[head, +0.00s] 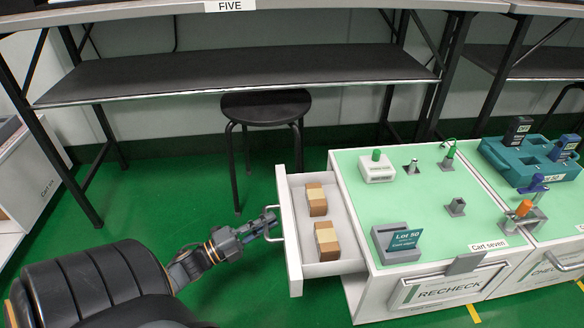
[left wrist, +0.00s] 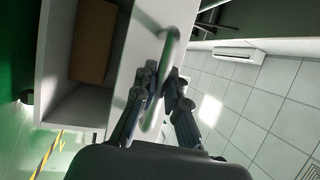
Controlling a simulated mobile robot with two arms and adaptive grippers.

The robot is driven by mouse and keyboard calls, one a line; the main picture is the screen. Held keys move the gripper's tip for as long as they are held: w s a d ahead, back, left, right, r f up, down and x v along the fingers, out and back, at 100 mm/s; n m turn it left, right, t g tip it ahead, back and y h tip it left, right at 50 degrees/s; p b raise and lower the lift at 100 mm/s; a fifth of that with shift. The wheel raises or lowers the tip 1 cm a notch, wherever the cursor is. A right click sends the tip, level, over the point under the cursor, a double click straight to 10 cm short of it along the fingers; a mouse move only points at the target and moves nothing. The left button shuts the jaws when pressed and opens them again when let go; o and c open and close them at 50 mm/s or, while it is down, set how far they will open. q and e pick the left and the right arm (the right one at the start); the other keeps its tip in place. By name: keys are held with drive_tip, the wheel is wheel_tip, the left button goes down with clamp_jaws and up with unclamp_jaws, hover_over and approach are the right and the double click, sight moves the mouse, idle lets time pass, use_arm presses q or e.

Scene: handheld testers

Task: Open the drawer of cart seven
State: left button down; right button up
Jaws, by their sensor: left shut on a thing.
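Cart seven (head: 430,200) is a white cart with a light green top and a "Cart seven" label. Its drawer (head: 289,232) stands pulled out from the left side, with two brown boxes (head: 317,199) (head: 327,242) inside. My left gripper (head: 268,222) is shut on the drawer handle (head: 276,212) at the drawer's left face. In the left wrist view, the two fingers (left wrist: 160,105) sit on either side of the metal handle (left wrist: 168,60), and a box (left wrist: 93,42) shows inside the drawer. My right gripper is not in view.
A teal tray (head: 530,165) is further right. A black stool (head: 266,107) stands behind the drawer. Green floor (head: 150,190) is clear left of the drawer.

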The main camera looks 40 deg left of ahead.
use_arm(q)
drive_tip(key=s+a, duration=0.4)
drive_tip(key=shift+s+p, duration=0.3)
drive_tip(key=shift+s, duration=0.1)
drive_tip(key=c, duration=1.4)
unclamp_jaws()
drive_tip(key=shift+o, duration=0.2)
drive_tip(key=v, duration=1.2)
drive_tip(key=shift+s, duration=0.1)
